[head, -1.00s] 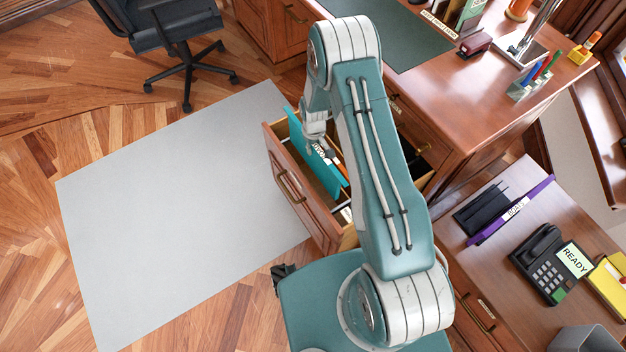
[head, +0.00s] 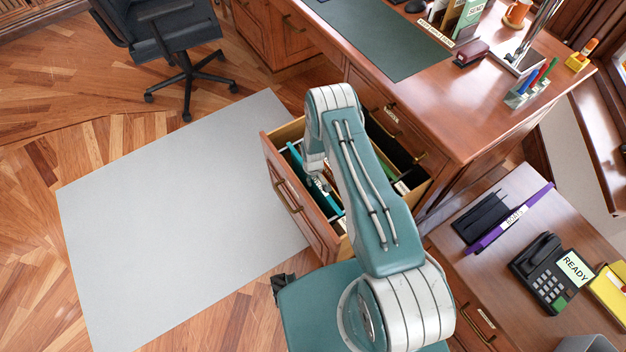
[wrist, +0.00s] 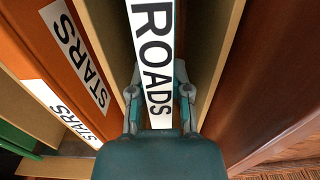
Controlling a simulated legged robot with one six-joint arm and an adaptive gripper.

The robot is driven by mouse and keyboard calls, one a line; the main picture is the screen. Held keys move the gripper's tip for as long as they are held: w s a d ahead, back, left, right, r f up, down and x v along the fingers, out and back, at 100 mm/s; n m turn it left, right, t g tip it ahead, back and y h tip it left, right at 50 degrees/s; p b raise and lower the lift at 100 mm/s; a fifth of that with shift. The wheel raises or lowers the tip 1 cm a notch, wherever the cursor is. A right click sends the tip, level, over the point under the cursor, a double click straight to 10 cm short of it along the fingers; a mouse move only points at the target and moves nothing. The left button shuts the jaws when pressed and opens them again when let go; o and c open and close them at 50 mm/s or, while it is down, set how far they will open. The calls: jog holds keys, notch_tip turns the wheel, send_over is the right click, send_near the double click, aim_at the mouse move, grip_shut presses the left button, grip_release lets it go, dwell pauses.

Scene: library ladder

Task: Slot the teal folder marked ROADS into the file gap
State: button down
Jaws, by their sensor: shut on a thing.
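The teal folder (head: 296,157) stands on edge inside the open wooden drawer (head: 281,197), its upper edge near the rim. In the wrist view its white ROADS label (wrist: 154,40) runs between my fingers. My gripper (wrist: 158,85) is shut on the folder's top edge; in the head view my gripper (head: 318,182) is down in the drawer. The folder lies between a tan panel on each side in the wrist view. An orange folder marked STARS (wrist: 75,55) stands beyond the left panel. The folder's lower part is hidden.
The desk (head: 455,100) rises right behind the drawer. A side cabinet top at right holds a purple folder (head: 510,218), a black tray (head: 478,212), a phone showing READY (head: 553,273) and a yellow item (head: 610,285). The grey mat (head: 180,215) left of the drawer is clear.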

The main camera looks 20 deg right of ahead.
jog(key=shift+a, duration=0.15)
jog(key=shift+a+f, duration=0.1)
jog(key=shift+f, duration=0.15)
jog(key=c, duration=0.6)
grip_release()
jog(key=shift+r, duration=0.15)
